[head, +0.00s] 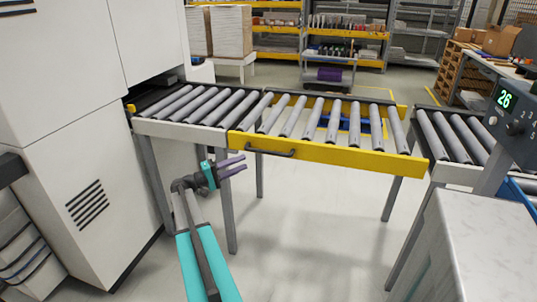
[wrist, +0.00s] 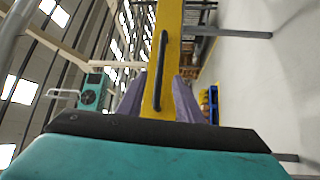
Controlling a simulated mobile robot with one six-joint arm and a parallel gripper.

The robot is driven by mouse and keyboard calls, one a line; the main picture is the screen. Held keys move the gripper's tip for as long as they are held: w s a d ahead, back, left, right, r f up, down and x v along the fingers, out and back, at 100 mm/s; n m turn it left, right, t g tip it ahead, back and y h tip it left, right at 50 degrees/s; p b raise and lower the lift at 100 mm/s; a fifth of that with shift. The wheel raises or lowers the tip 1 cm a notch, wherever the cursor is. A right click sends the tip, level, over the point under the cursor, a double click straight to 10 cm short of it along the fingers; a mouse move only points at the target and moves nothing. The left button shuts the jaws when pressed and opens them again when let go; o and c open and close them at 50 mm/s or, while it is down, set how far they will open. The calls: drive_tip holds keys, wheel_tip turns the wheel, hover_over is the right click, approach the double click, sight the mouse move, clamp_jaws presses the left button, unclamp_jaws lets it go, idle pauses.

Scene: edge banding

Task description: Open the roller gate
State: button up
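The roller gate (head: 335,150) is the conveyor section with a yellow frame and grey rollers. It lies level, bridging the grey-framed conveyors on either side. Its dark bar handle (head: 270,150) sits on the yellow front rail near the left end. My gripper (head: 243,165) is in front of and slightly below the handle, left of it, with its two purple fingers apart and empty. In the wrist view, the handle (wrist: 161,70) on the yellow rail (wrist: 174,45) lines up between the fingers, ahead of them; I see no contact.
The left conveyor (head: 190,105) runs into a white machine (head: 85,110). The right conveyor (head: 455,135) stands beside a control box (head: 508,110) reading 26. A pale-topped block (head: 480,240) is at the lower right. Floor (head: 310,235) below and in front of the gate is clear.

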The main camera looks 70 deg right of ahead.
sight(269, 152)
drive_tip(key=shift+s, duration=0.1)
drive_tip(key=p+x, duration=0.2)
drive_tip(key=x, duration=1.1)
drive_tip(key=shift+s+d+f, duration=0.1)
drive_tip(key=shift+s+d, duration=0.1)
drive_tip(key=shift+d, duration=0.1)
